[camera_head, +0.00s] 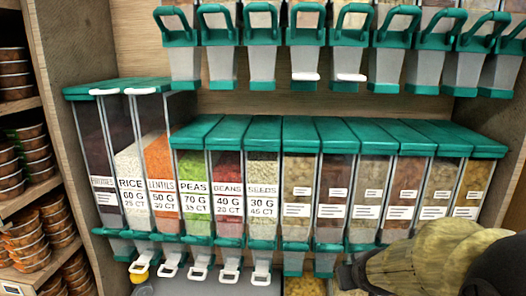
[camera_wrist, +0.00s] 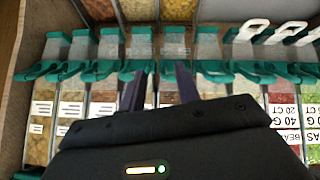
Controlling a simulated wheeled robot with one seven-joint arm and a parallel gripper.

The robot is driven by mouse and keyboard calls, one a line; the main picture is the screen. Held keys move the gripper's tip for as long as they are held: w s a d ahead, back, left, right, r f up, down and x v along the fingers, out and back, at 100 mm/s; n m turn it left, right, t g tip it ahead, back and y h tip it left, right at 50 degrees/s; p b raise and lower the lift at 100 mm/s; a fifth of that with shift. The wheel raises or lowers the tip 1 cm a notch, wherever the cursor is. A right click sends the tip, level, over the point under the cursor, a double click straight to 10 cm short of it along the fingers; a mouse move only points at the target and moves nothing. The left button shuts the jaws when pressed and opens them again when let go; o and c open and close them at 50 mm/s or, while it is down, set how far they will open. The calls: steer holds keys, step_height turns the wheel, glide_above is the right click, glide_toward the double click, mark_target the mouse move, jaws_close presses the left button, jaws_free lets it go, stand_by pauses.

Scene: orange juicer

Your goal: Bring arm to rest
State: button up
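My gripper (camera_wrist: 160,85) shows in the wrist view as two dark fingers that stand apart, with nothing seen between them. Its fingers are in front of the row of dispensers with green handles (camera_wrist: 100,72). I cannot tell whether they touch any of them. In the head view my arm (camera_head: 425,262) comes in at the lower right, in front of the lower parts of the right-hand dispensers. The gripper's fingers cannot be made out there.
Clear food dispensers with green lids (camera_head: 320,135) fill the shelf; labels include rice, lentils, peas and beans. More dispensers hang above (camera_head: 345,60). Shelves with stacked round containers (camera_head: 30,225) stand at left. A small yellow object (camera_head: 140,276) sits below the dispensers at lower left.

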steer(key=s+a+f+g, duration=0.2)
steer(key=s+a+f, duration=0.1)
steer(key=s, duration=0.3)
steer(key=s+a+f+m+g+y, duration=0.1)
steer(key=s+a+f+g, duration=0.2)
steer(key=s+f, duration=0.2)
steer(key=shift+s+a+f+g, duration=0.15)
steer(key=shift+s+a+g, duration=0.15)
steer(key=shift+s, duration=0.75)
